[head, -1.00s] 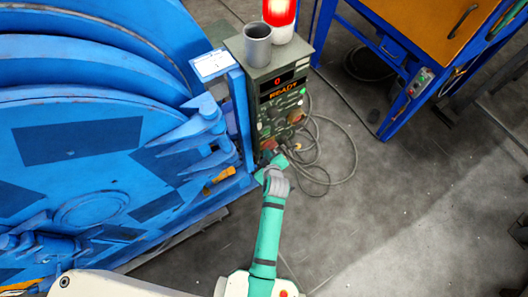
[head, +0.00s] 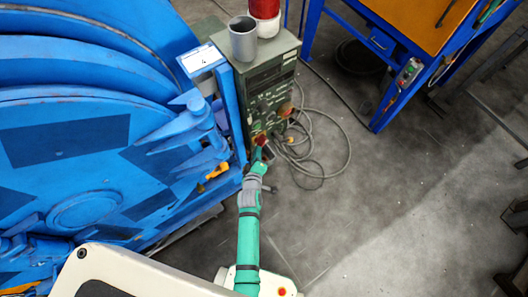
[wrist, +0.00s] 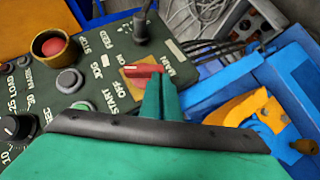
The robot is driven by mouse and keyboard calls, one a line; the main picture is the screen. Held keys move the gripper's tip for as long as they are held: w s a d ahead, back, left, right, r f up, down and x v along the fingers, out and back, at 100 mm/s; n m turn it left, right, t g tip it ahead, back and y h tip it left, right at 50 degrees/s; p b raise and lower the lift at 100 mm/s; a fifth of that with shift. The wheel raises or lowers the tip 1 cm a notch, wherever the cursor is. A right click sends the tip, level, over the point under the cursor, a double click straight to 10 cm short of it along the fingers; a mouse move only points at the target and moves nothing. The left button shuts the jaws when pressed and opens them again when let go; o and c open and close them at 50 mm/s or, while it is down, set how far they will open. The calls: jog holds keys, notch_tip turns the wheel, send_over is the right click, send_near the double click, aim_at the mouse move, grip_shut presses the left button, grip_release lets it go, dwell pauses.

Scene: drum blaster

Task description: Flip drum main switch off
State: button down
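The main switch is a red handle (wrist: 142,71) on a yellow plate, beside the MAIN, ON and OFF lettering in the wrist view. It also shows small and red in the head view (head: 261,138), low on the green control cabinet (head: 266,96). My gripper (wrist: 161,78) has its two green fingers close together, with the tips at the handle's right end. I see no clear grip on the handle. In the head view my gripper (head: 260,157) is at the lower front of the cabinet. The cabinet display and the red beacon (head: 264,6) are dark.
A red stop button (wrist: 53,46), a black dial (wrist: 14,127) and a black lever (wrist: 141,27) share the panel. The big blue drum machine (head: 70,140) stands left. Loose cables (head: 325,145) lie right of the cabinet.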

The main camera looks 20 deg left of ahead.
jog(key=shift+w+d+f, duration=0.1)
jog(key=shift+w+f, duration=0.05)
jog(key=shift+f, duration=0.8)
dwell(0.5)
jog(key=s+a, duration=0.1)
jog(key=s, duration=1.2)
jog(key=shift+r, duration=0.25)
jog(key=shift+a, duration=0.15)
